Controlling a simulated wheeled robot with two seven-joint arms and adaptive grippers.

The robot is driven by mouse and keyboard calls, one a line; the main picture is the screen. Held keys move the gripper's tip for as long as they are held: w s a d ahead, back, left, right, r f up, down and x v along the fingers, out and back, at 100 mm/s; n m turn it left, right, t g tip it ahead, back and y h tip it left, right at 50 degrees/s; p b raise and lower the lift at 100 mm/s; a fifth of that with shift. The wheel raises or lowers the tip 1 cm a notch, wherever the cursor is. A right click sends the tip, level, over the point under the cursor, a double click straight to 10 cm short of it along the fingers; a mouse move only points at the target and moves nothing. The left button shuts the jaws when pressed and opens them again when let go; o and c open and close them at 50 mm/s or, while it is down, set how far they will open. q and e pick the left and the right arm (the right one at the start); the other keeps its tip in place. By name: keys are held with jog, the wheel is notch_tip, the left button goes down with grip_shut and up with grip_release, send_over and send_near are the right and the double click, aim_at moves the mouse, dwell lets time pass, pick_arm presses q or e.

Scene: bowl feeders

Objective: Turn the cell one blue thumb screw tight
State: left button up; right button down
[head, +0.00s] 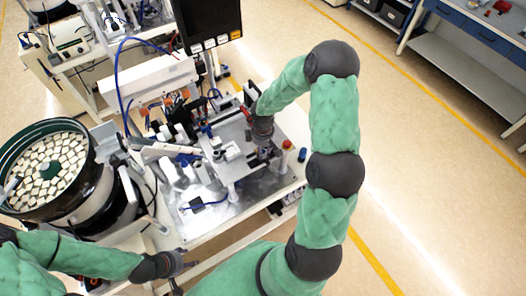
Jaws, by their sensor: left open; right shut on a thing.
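My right gripper (264,155) points down over the right part of the metal plate of the cell (233,170). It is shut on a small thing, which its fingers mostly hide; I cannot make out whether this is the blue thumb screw. A small blue knob-like piece (302,155) stands at the right edge of the cell, apart from the gripper. My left gripper (184,268) is open and empty, low in the view by the front edge of the cell table, away from the plate.
A bowl feeder (88,178) full of pale parts stands at the left. A red-topped piece (287,144) sits near the blue one. A dark monitor (207,22) rises behind the cell. Open floor (430,170) lies to the right, with a blue workbench (480,35) beyond.

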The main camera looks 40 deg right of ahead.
jog(key=c, duration=0.9)
grip_release()
jog(key=shift+w, duration=0.1)
jog(key=shift+c, duration=0.2)
notch_tip(320, 180, up, 12)
